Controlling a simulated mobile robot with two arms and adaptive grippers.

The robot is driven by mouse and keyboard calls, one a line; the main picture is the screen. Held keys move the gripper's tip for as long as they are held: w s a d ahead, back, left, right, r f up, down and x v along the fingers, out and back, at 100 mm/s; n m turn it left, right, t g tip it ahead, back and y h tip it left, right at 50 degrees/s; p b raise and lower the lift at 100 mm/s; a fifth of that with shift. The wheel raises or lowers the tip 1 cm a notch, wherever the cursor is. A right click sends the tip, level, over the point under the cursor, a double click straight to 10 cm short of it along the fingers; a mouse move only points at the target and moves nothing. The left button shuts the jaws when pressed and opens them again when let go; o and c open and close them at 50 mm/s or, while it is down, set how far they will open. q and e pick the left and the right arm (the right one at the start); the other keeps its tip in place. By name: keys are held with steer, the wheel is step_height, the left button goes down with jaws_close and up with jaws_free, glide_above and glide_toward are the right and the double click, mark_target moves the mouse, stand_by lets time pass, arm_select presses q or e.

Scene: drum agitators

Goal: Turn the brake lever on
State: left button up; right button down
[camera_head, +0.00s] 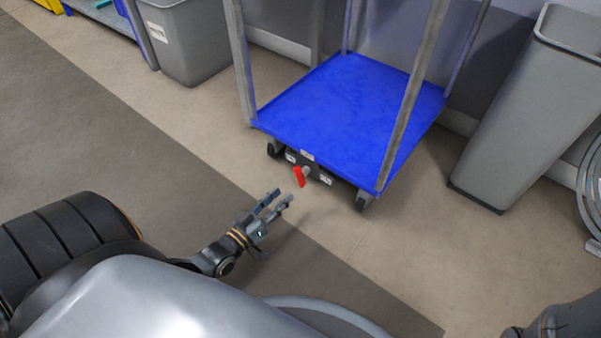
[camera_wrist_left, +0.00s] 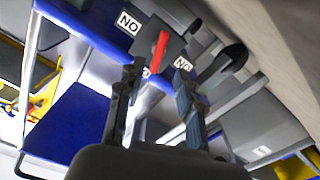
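The red brake lever (camera_head: 299,176) sits on the low front edge of the blue cart (camera_head: 345,100), between two small white labels.
A grey bin (camera_head: 185,40) stands to the left of the cart, and another grey bin (camera_head: 530,105) stands to its right. The cart has metal uprights and dark wheels (camera_head: 363,201). The floor in front of the cart is clear.

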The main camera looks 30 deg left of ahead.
mark_target(298, 180)
arm_select(q)
steer(key=w+b, duration=0.1)
steer(key=w, duration=0.2)
steer(key=w+b, duration=0.2)
steer(key=w, duration=0.1)
steer(key=w+d+b, duration=0.1)
steer(key=w, duration=0.2)
steer(key=shift+w, duration=0.1)
jaws_close()
